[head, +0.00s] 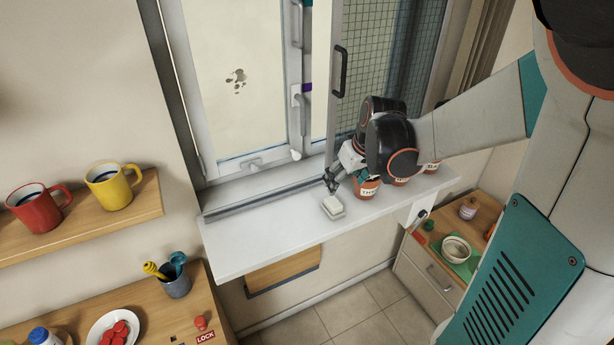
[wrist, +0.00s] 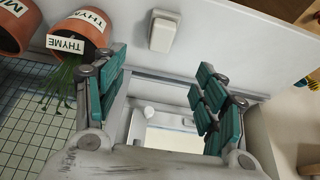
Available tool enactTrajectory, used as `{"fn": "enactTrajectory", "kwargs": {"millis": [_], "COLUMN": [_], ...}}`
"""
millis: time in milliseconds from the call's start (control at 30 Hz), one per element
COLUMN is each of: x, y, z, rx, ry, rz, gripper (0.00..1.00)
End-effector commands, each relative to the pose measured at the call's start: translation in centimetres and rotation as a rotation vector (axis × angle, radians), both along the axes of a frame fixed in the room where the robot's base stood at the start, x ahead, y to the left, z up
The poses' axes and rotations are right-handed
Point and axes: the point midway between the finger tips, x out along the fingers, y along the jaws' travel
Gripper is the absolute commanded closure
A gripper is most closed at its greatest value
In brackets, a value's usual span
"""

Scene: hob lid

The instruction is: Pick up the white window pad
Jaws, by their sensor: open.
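The white window pad (head: 333,207) lies on the white windowsill (head: 270,236), near the sill's front edge. It also shows in the wrist view (wrist: 163,32) at the top middle, beyond my fingertips. My gripper (head: 330,184) is just above and behind the pad in the head view, apart from it. In the wrist view my gripper (wrist: 160,80) has its teal-padded fingers spread wide with nothing between them.
Terracotta herb pots, one labelled THYME (wrist: 82,32), stand on the sill right beside my gripper. The window frame and a mesh screen (head: 383,60) rise behind. The sill left of the pad is clear. A shelf with red (head: 38,208) and yellow mugs (head: 109,187) is at left.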

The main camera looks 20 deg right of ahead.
Motion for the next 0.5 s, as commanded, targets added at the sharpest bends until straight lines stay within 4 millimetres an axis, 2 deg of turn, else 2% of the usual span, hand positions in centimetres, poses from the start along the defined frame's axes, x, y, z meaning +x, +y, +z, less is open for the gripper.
{"fn": "enactTrajectory", "kwargs": {"millis": [300,500], "x": [2.1,2.9], "y": [0.1,0.1], "z": [-5.5,-7.5], "rx": [-0.001,-0.002], "ry": [0.001,0.001], "rz": [0.002,0.001], "gripper": [0.35,0.35]}}
